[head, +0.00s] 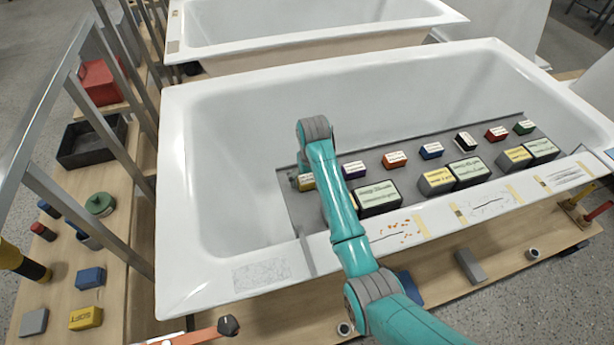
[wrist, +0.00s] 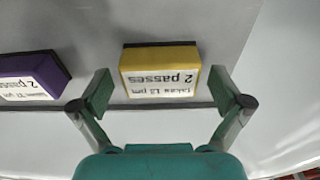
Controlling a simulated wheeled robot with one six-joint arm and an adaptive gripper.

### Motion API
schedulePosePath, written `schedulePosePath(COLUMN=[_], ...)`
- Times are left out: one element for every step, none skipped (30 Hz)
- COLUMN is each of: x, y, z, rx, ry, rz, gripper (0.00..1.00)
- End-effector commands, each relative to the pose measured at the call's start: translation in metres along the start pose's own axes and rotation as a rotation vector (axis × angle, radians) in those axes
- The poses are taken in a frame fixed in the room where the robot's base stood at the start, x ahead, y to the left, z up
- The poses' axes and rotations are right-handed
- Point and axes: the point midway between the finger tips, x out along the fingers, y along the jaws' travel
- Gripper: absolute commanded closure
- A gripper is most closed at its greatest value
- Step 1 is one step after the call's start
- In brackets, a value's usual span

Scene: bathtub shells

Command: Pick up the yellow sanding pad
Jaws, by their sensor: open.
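A yellow sanding pad (wrist: 160,56) with a white label reading "2 passes" lies on the grey board in the wrist view. In the head view its yellow end (head: 305,182) shows at the board's left end, partly hidden by my arm. My gripper (wrist: 161,90) is open and empty. In the wrist view its fingers stand to the left and right of the pad's near part, with a gap on each side. Whether the fingertips are level with the pad or above it I cannot tell.
A purple pad (wrist: 30,76) lies left of the yellow one in the wrist view. The grey board (head: 300,208) in the white tub (head: 185,200) carries several other labelled blocks. A yellow block (head: 85,317) sits on the wooden bench at left, below a metal frame (head: 95,205).

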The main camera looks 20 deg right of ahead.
Motion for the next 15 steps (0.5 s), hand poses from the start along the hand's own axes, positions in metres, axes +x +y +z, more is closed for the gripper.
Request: schedulePosePath(x=[0.0018, 0.0022, 0.0022, 0.0021, 0.0021, 0.0020, 0.0020, 0.0020, 0.0020, 0.0020, 0.0020, 0.0020, 0.0020, 0.0021, 0.0021], y=[-0.0001, -0.0001, -0.0001, -0.0001, -0.0001, -0.0001, -0.0001, 0.0000, 0.0000, 0.0000, 0.0000, 0.0000, -0.0001, -0.0001, -0.0001], z=[0.0011, 0.0013, 0.0012, 0.0011, 0.0011, 0.0011, 0.0011, 0.0011, 0.0011, 0.0011, 0.0011, 0.0011, 0.0011, 0.0012, 0.0012], rx=[0.000, 0.000, 0.000, 0.000, 0.000, 0.000, 0.000, 0.000, 0.000, 0.000, 0.000, 0.000, 0.000, 0.000, 0.000], ry=[0.001, 0.001, 0.002, 0.002, 0.002, 0.002, 0.001, 0.001, 0.001, 0.001, 0.001, 0.001, 0.001, 0.001, 0.001], rz=[0.000, 0.000, 0.000, 0.000, 0.000, 0.000, 0.000, 0.000, 0.000, 0.000, 0.000, 0.000, 0.000, 0.000, 0.000], gripper=[0.00, 0.00, 0.00, 0.00, 0.00, 0.00, 0.03, 0.10, 0.20, 0.28, 0.35, 0.45, 0.53, 0.60, 0.61])
